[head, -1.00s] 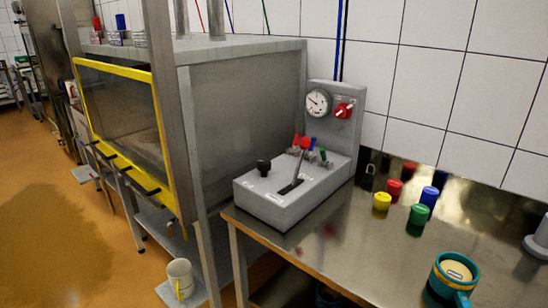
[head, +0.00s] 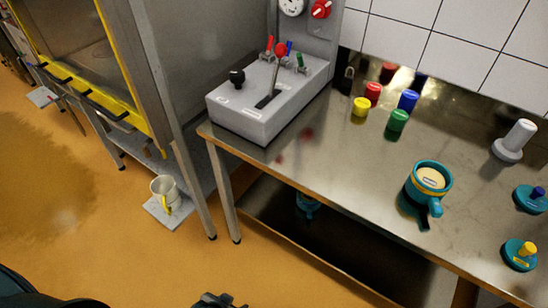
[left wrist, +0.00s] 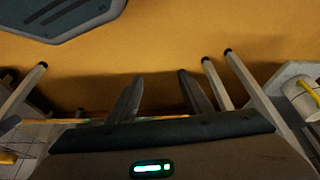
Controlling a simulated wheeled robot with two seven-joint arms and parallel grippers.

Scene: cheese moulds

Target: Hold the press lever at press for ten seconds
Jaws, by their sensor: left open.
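The grey control box (head: 262,118) stands on the left end of the steel bench. Its lever (head: 275,75) has a grey shaft rising from a dark slot and a red ball on top. The lever leans slightly to the right; the labels beside the slot are too small to read. A black knob (head: 237,77) sits on the box left of the lever. In the left wrist view my left gripper (left wrist: 157,76) is open and empty, with floor and bench legs beyond its fingers. It is away from the lever. My right gripper is not in view.
A gauge (head: 292,6) and red dial (head: 321,9) are on the back panel. Coloured caps (head: 397,120) and a teal mug-like mould (head: 430,185) stand on the bench (head: 330,160). A yellow-framed cabinet stands left.

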